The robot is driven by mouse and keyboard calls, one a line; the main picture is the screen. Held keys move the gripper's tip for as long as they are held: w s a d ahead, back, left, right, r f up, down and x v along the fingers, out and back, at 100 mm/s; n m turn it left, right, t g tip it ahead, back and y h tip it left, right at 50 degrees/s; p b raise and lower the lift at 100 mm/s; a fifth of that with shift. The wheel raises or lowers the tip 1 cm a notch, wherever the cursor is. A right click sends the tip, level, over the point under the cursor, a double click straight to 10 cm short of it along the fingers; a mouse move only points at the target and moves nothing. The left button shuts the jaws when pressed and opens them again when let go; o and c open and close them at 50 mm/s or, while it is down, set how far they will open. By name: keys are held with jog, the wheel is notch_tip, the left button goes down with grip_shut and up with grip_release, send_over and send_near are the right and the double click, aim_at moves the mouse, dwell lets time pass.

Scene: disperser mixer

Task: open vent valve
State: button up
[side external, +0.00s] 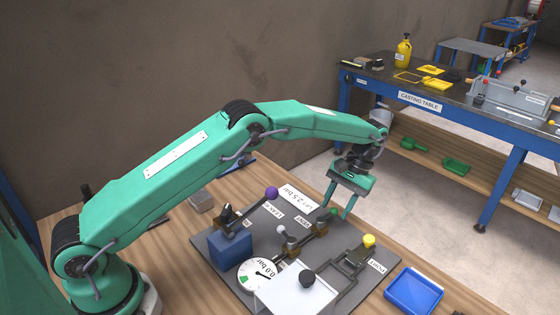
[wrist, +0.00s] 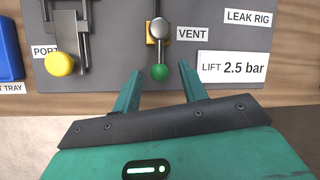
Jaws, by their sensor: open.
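The vent valve is a lever with a green ball knob (wrist: 159,72) and a silver hub (wrist: 160,28), beside the VENT label (wrist: 193,34). In the wrist view the lever points down the picture, toward my gripper. My gripper (side external: 337,213) is open and empty. In the wrist view its two fingertips appear on either side of the green knob, with a gap on both sides. In the side view the knob (side external: 333,211) is partly hidden by the fingers. I cannot tell whether the fingers are level with it.
The valve sits on a grey rig panel (wrist: 110,70) with a yellow knob (wrist: 58,64) at PORT, a purple knob (side external: 271,193) and a pressure gauge (side external: 262,274) reading 0.0 bar. A blue tray (side external: 414,290) lies at the right. A LIFT 2.5 bar card (wrist: 233,67) lies near the vent.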

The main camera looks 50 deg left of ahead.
jog(key=v, duration=0.7)
jog(key=shift+r, duration=0.2)
dwell(0.4)
jog(key=shift+w, duration=0.15)
jog(key=shift+r, duration=0.15)
